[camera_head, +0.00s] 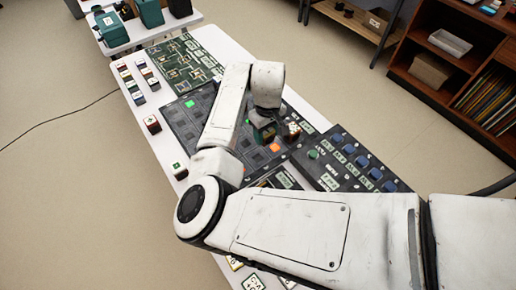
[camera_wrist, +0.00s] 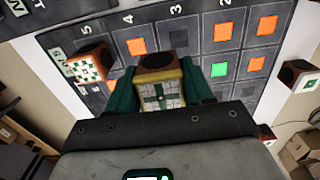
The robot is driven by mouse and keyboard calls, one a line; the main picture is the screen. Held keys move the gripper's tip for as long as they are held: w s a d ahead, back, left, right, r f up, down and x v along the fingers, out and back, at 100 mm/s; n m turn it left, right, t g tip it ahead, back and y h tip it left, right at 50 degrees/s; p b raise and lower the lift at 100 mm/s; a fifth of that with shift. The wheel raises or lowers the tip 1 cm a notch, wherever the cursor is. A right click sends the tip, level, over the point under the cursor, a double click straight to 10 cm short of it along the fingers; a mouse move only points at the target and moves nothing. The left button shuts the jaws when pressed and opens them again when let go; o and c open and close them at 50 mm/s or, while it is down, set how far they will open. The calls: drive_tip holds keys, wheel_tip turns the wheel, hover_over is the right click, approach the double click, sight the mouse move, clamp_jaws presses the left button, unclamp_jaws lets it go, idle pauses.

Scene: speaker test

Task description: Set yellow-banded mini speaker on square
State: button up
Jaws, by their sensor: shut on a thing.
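The yellow-banded mini speaker (camera_wrist: 160,92) is a small cube with a dark round top, a yellowish edge and a pale face with green markings. My gripper (camera_wrist: 160,88) is shut on it, with dark green fingers at its left and right sides. The dark board of squares (camera_head: 178,122) lies beneath; it also shows in the wrist view (camera_wrist: 140,27). Some squares glow orange (camera_wrist: 137,46) or green (camera_wrist: 219,70). In the head view my gripper (camera_head: 266,133) is over the right part of the board, mostly hidden by my arm. I cannot tell whether the speaker touches the board.
Another speaker (camera_wrist: 88,66) with a red-brown top is close left of the held one. A further speaker (camera_wrist: 298,74) is at the right. Several speakers stand along the table's left side (camera_head: 152,124). A panel with blue knobs (camera_head: 350,160) lies right of the board.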

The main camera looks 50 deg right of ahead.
drive_tip(key=a+f, duration=0.1)
drive_tip(key=f, duration=0.1)
drive_tip(key=a+f, duration=0.1)
drive_tip(key=shift+w+a+f, duration=0.1)
drive_tip(key=shift+w+a, duration=0.15)
drive_tip(key=shift+a, duration=0.1)
drive_tip(key=shift+a+f, duration=0.15)
drive_tip(key=shift+f, duration=0.8)
drive_tip(key=shift+a+f, duration=0.1)
drive_tip(key=shift+f, duration=0.8)
drive_tip(key=shift+f, duration=0.15)
drive_tip(key=o, duration=1.2)
wheel_tip(320, 180, up, 12)
drive_tip(key=shift+d+r, duration=0.1)
drive_tip(key=shift+r, duration=0.05)
